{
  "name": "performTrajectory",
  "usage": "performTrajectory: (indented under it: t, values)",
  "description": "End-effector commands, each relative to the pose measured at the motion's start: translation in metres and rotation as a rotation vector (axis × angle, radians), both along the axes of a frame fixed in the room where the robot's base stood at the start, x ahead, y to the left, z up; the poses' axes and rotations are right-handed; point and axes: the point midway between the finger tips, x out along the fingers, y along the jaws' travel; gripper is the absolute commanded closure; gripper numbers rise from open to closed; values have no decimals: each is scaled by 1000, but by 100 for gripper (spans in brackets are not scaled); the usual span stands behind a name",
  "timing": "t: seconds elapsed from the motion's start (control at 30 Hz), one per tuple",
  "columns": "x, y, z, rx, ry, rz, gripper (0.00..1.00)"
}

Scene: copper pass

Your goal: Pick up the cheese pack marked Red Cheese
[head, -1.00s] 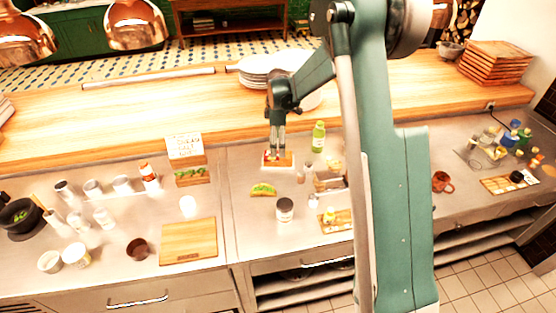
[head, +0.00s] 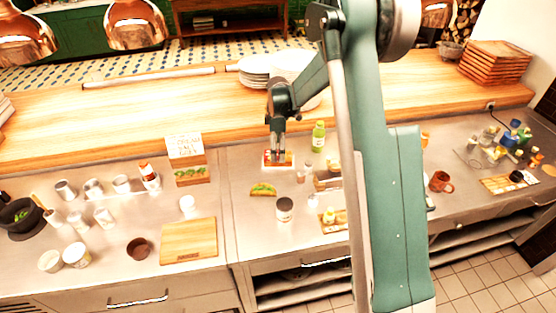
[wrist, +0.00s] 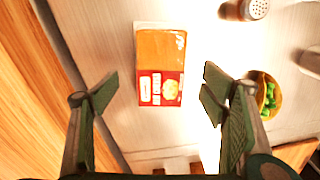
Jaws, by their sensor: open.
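The cheese pack (wrist: 161,62) lies flat on the steel counter, centred ahead of my gripper in the wrist view. It is orange with a red label at its near end; the label's print is too small to read surely. In the head view the pack (head: 285,160) lies near the wooden ledge, partly hidden by the fingers. My gripper (wrist: 158,93) is open and empty, one finger to each side of the pack in the picture, with visible gaps. In the head view my gripper (head: 276,152) points down over the pack; its exact height is unclear.
A taco (wrist: 268,95) lies to the right of the pack, close to the right finger in the wrist view. A shaker (wrist: 244,9) stands beyond it. A green bottle (head: 318,137) stands right of the gripper. The wooden ledge (head: 130,125) runs behind the counter.

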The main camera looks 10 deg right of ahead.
Motion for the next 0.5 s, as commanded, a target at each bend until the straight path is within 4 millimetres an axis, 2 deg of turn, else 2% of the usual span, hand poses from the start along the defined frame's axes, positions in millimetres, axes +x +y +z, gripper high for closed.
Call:
performTrajectory:
  t: [0.33, 0.5]
  values:
    - [-1, 0, -35, 0, 0, 0, 28]
    - [-1, 0, -45, 0, 0, 0, 28]
